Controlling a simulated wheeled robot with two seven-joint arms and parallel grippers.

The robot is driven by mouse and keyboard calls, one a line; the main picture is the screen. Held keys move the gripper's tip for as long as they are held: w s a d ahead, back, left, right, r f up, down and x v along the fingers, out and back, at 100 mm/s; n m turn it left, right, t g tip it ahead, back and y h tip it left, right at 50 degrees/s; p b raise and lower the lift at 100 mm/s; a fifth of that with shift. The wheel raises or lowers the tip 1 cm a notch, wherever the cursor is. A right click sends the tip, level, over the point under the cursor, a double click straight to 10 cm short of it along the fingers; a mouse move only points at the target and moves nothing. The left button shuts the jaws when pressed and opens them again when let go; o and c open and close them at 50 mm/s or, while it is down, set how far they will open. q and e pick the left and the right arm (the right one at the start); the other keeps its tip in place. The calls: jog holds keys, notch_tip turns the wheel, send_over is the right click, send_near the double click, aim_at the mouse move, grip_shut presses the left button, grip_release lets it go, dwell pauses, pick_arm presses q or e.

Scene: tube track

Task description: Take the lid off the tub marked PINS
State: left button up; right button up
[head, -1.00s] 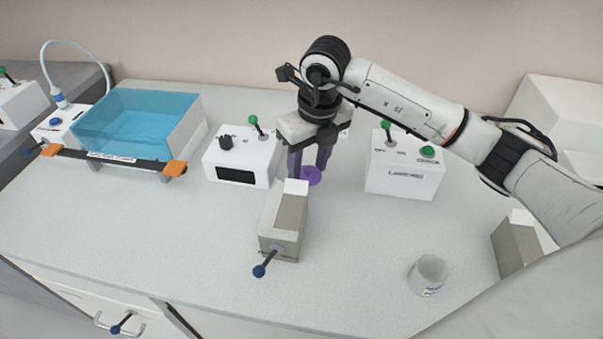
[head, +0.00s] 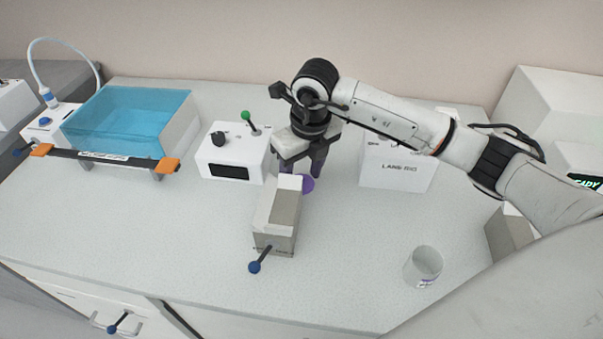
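A clear, round, open-topped tub (head: 423,266) stands at the front right of the bench. It has a small purple label that I cannot read. A flat purple disc (head: 307,185), perhaps a lid, lies on the bench behind the grey box and is partly hidden. My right gripper (head: 302,172) points down over the disc. Its two dark fingers are spread apart, and no object shows between them above the disc. My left gripper is not in view. No marking PINS can be read.
A grey box (head: 284,215) with a blue-knobbed lever stands in front of the gripper. A white control box (head: 228,165) is left, another (head: 398,178) right. A blue basin (head: 130,118) is at the far left. The front left bench is clear.

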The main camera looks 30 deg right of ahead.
aim_at(306, 189)
jog(key=shift+r, duration=0.1)
notch_tip(306, 189, up, 12)
jog(key=s, duration=0.2)
jog(key=shift+d, duration=0.15)
